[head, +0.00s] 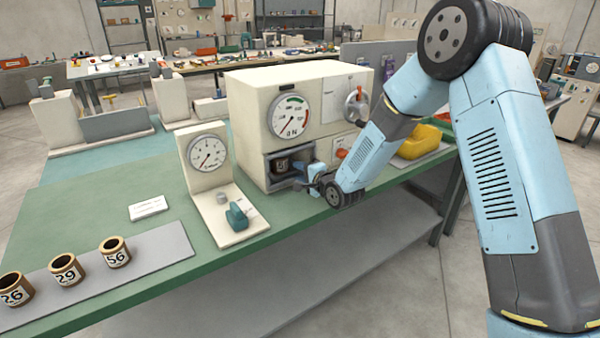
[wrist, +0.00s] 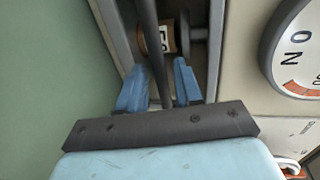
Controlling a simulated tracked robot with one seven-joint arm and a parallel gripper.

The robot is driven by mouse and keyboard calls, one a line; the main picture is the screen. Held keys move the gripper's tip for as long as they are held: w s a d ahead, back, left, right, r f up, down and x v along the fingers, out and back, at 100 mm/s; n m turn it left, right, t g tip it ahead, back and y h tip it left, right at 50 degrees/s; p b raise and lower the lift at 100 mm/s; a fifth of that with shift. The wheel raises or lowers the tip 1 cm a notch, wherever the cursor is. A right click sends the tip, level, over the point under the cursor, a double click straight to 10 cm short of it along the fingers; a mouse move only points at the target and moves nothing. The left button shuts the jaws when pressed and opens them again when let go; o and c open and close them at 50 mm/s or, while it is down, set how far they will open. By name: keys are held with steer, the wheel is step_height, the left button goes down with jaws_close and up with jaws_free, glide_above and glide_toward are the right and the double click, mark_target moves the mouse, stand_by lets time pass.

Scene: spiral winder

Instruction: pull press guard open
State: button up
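The press (head: 255,110) is a cream box with a large dial and a dark recess low on its front. A tan, labelled cup (head: 283,165) stands in the recess; it also shows in the wrist view (wrist: 168,38). The press guard seems to be the dark bar (wrist: 147,28) crossing the recess in the wrist view. My gripper (head: 308,176) is at the recess's right side. In the wrist view its blue fingers (wrist: 158,82) stand apart, one on each side of the bar, with a gap visible at the right finger. Contact with the bar is unclear.
A gauge stand (head: 208,165) with a teal handle stands left of the press. Several labelled cups, one of them nearest the press (head: 115,252), stand on a grey mat (head: 165,248). A yellow object (head: 420,142) lies on the right. The green bench (head: 100,195) has free room behind the mat.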

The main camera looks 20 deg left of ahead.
steer(key=shift+w+a+f, duration=0.15)
steer(key=shift+w+a, duration=0.2)
steer(key=shift+a, duration=0.1)
steer(key=shift+c, duration=0.5)
jaws_close()
steer(key=shift+s, duration=0.1)
